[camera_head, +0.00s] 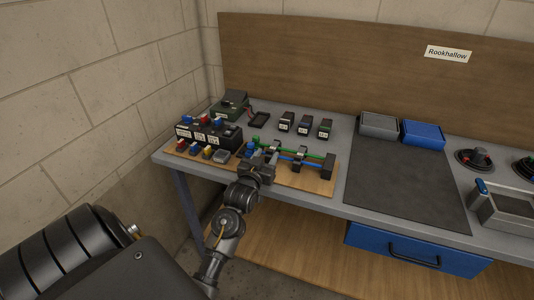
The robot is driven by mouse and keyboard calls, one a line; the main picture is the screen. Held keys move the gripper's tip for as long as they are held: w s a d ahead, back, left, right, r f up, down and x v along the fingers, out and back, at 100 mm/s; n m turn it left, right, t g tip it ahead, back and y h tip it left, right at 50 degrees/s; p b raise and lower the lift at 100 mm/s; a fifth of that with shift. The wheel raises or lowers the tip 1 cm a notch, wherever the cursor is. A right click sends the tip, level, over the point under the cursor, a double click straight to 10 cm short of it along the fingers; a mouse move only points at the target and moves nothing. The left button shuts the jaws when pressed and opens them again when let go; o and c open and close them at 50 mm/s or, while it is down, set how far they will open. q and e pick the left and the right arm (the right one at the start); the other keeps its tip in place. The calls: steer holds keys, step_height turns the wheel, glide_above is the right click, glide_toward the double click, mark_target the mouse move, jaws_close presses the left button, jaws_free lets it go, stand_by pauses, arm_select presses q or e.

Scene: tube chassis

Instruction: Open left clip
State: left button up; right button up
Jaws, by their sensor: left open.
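A tube chassis sits on a wooden board (312,180) on the bench, with a green tube (290,149) and a blue tube (312,163) running side by side. One dark clip (300,156) stands across the tubes near their middle. My left gripper (267,159) is open at the left part of the tubes, just above the board's front. It hides part of that area, so I cannot clearly make out the left clip or whether the fingers touch it. A dark block (328,166) holds the right ends of the tubes. My right gripper is out of view.
A dark rack with coloured parts (210,133) and small coloured pieces stand left of the tubes. Several small dark boxes (304,126) stand behind. A dark mat (405,190) to the right is clear. A grey bin (379,125) and a blue bin (423,134) stand behind it.

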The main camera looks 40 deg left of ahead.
arm_select(q)
steer(key=shift+w+a, duration=0.2)
steer(key=shift+w, duration=0.35)
jaws_close()
